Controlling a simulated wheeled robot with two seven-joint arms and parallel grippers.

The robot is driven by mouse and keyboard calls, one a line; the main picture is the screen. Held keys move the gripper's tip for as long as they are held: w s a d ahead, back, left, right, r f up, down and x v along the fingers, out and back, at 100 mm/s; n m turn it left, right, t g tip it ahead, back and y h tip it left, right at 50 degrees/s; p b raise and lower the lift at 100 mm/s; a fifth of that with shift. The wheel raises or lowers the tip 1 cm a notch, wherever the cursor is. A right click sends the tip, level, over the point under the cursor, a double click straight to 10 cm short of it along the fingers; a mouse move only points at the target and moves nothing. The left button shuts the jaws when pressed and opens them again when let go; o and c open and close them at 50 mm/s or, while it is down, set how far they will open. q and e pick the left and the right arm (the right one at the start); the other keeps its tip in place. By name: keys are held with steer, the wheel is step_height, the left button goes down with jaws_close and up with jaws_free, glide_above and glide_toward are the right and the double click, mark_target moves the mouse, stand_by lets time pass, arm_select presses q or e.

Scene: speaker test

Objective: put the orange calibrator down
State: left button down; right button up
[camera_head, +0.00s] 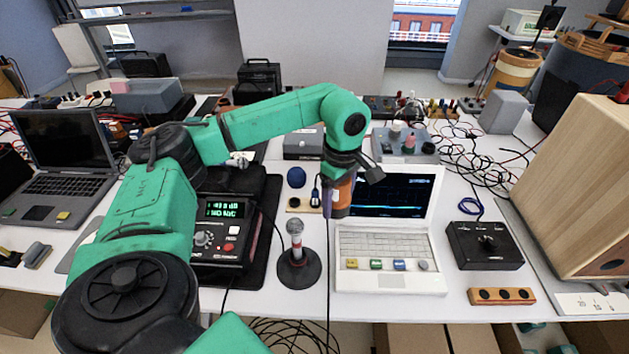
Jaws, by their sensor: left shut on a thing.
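The orange calibrator (343,189) is a small upright cylinder with a dark band near its top. My left gripper (337,200) comes down over it from above and is shut on it. It hangs in front of the left part of the white laptop's screen (400,202). The gripper's body hides the calibrator's top. A gap to the table below it seems visible, but its exact height is hard to tell. My right gripper is not in view.
A microphone on a round black stand (298,268) stands left of the white laptop. A black meter with a green display (226,232) lies further left. A black control box (485,246) and a large wooden speaker (580,190) are at the right. Bare white table shows around the stand.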

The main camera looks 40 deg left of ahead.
arm_select(q)
steer(key=a+n+b, duration=0.5)
steer(key=n+b, duration=0.1)
steer(key=n, duration=0.5)
steer(key=n+b, duration=1)
steer(key=b, duration=0.1)
glide_above(311, 231)
step_height(311, 231, down, 6)
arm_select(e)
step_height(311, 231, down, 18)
arm_select(q)
step_height(311, 231, down, 10)
steer(key=shift+w+f, duration=0.1)
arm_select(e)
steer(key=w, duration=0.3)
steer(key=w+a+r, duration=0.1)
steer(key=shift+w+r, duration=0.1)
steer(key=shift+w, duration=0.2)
arm_select(q)
steer(key=shift+f, duration=0.1)
